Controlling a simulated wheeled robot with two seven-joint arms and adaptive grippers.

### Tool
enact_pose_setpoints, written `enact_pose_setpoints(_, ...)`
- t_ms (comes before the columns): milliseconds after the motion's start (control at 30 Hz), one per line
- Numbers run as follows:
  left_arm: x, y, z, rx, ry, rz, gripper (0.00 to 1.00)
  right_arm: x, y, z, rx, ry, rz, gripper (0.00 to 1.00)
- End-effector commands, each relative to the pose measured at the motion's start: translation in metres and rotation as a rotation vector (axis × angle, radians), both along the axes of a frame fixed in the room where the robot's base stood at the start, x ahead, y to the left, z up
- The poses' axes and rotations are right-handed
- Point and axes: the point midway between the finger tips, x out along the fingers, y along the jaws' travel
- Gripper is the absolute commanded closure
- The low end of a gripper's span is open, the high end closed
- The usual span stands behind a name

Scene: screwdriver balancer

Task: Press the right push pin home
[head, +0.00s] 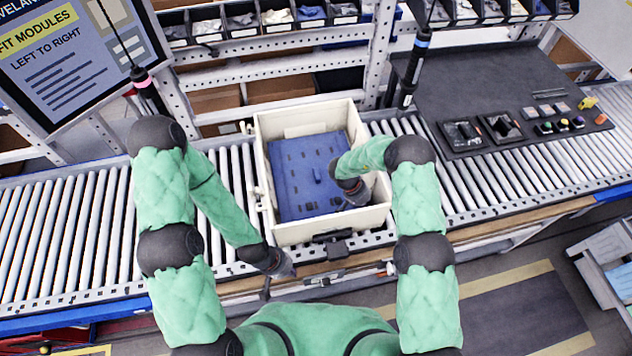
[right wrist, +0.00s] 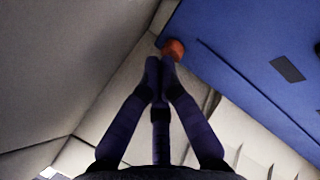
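A cream box (head: 262,180) stands on the roller conveyor with a blue panel (head: 300,165) lying inside it. In the right wrist view, an orange push pin (right wrist: 173,48) sits at the edge of the blue panel (right wrist: 240,70), near the box wall. My right gripper (right wrist: 160,66) has its fingertips together just at the pin; whether they touch it I cannot tell. In the head view my right gripper (head: 357,196) reaches down inside the box at its right side, and the pin is hidden there. My left gripper (head: 284,270) hangs outside the box by its front left corner; its fingers are unclear.
Two hanging tools, one with a pink band (head: 142,78) and one with a blue band (head: 411,80), hang behind the box on either side. A dark tray (head: 470,135) with small parts lies at the right. Rollers (head: 70,230) left of the box are clear.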

Motion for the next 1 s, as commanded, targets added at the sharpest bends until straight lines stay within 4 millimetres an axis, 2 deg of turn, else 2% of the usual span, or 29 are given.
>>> enact_pose_setpoints(700,0.0,0.0,0.042,0.0,0.0,0.0,1.0,0.0,0.0,0.049,0.0,-0.001,0.001,1.0)
enact_pose_setpoints(1000,0.0,0.0,0.042,0.0,0.0,0.0,1.0,0.0,0.0,0.049,0.0,0.0,0.0,1.0)
